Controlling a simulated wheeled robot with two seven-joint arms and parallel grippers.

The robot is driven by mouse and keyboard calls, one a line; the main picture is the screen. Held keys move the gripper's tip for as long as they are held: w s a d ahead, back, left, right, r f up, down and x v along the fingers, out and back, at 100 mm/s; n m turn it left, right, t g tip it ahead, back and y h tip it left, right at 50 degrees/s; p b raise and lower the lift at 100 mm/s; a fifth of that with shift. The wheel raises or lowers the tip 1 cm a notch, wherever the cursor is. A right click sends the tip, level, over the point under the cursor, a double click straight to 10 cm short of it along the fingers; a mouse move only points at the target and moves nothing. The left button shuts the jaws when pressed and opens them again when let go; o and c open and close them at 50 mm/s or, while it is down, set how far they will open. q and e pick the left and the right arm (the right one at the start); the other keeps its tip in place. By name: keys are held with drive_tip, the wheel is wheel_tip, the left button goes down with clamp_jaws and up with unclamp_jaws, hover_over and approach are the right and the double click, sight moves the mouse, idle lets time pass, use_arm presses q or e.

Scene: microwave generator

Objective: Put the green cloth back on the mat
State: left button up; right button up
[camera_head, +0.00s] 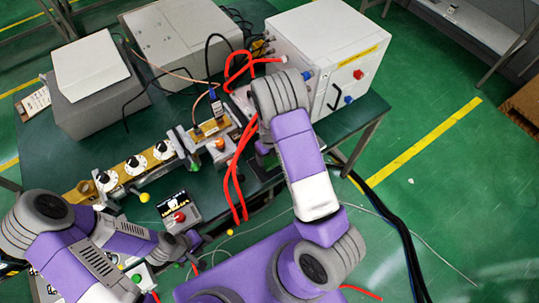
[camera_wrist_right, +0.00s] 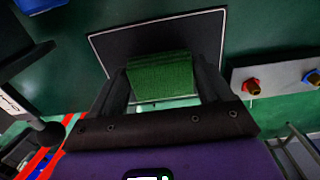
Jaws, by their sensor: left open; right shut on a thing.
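The green cloth (camera_wrist_right: 160,77) is a folded green block between the fingers of my right gripper (camera_wrist_right: 163,92) in the right wrist view. The right gripper is shut on it. The dark mat (camera_wrist_right: 205,32) with a pale border lies right behind the cloth in that view; I cannot tell whether the cloth touches it. In the head view my right arm hides most of the right gripper, the cloth and the mat. My left gripper (camera_head: 187,246) is open at the table's front edge, below the small box with a red button, with nothing seen in it.
A white cabinet (camera_head: 325,50) with red and blue knobs stands close to my right arm. Red hoses (camera_head: 237,180) hang beside the right gripper. A rail with dials (camera_head: 135,166) and a red-button box (camera_head: 178,212) stand to the left. Grey boxes fill the table's back.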

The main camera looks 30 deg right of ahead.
sight(270, 157)
drive_tip(key=shift+f, duration=0.1)
drive_tip(key=o, duration=0.9)
drive_tip(key=shift+o, duration=0.2)
wheel_tip(270, 157, up, 12)
drive_tip(key=p, duration=0.2)
drive_tip(key=shift+s, duration=0.1)
